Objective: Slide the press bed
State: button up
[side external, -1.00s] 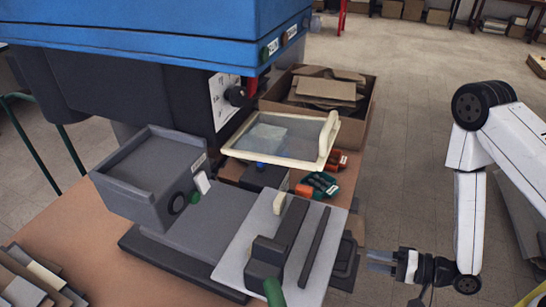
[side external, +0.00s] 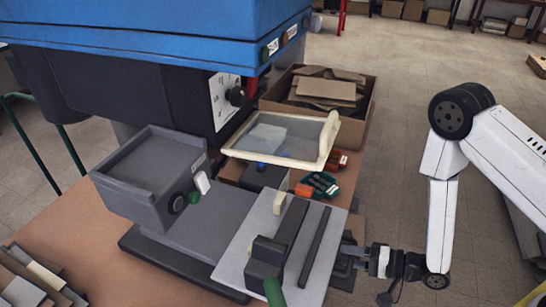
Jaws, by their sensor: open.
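The press bed is a light grey plate (side external: 234,262) carrying a dark block (side external: 266,256), a dark bar and a small cream piece. It lies on a dark grey base (side external: 170,262) on the table. A green handle (side external: 274,292) sticks out at its front. A dark bracket-like part (side external: 344,270) shows at the plate's right edge. My gripper (side external: 352,254) is open, its fingers pointing left at that dark part. The fingertips overlap it in the picture; I cannot tell whether they touch it or stand around it.
A grey box-shaped head (side external: 152,180) stands over the base's left part. A cream-framed clear guard (side external: 280,140) is behind the bed. A cardboard box (side external: 350,125) stands at the back, and cardboard sheets (side external: 35,280) lie front left. Open floor is on the right.

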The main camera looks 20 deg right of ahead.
grip_shut()
dwell(1.3)
